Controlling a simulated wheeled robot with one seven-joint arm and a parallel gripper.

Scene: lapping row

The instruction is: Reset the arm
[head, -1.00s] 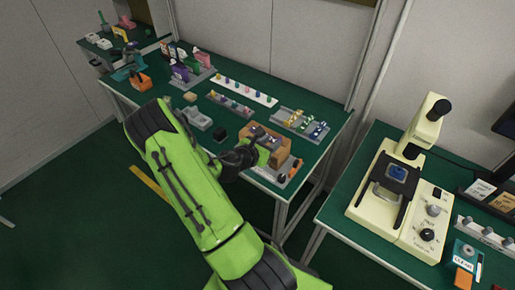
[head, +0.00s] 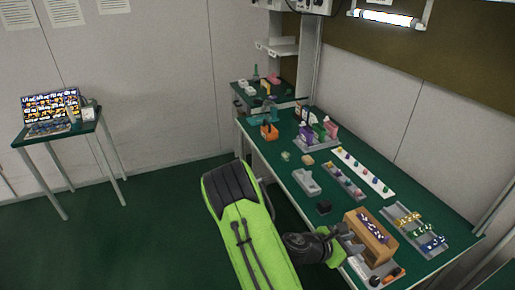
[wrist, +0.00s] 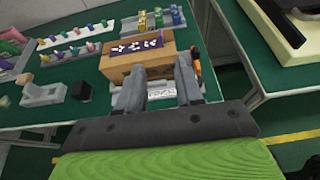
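My green arm reaches to the front edge of the green-topped bench in the head view. My gripper (head: 347,240) is at the near side of a brown box (head: 372,238) with a dark, white-patterned panel on top. In the wrist view my gripper (wrist: 158,70) is open. Its two grey fingers stand apart with nothing visible held between them. The brown box (wrist: 120,63) is just beyond the fingertips; I cannot tell whether they touch it.
The bench (head: 290,172) carries a grey block (head: 306,181), a small black block (head: 323,207), a white strip of coloured pegs (head: 362,173) and a grey tray (head: 415,228) of coloured parts. A small table with a screen (head: 50,109) stands far left. Open floor lies left of the bench.

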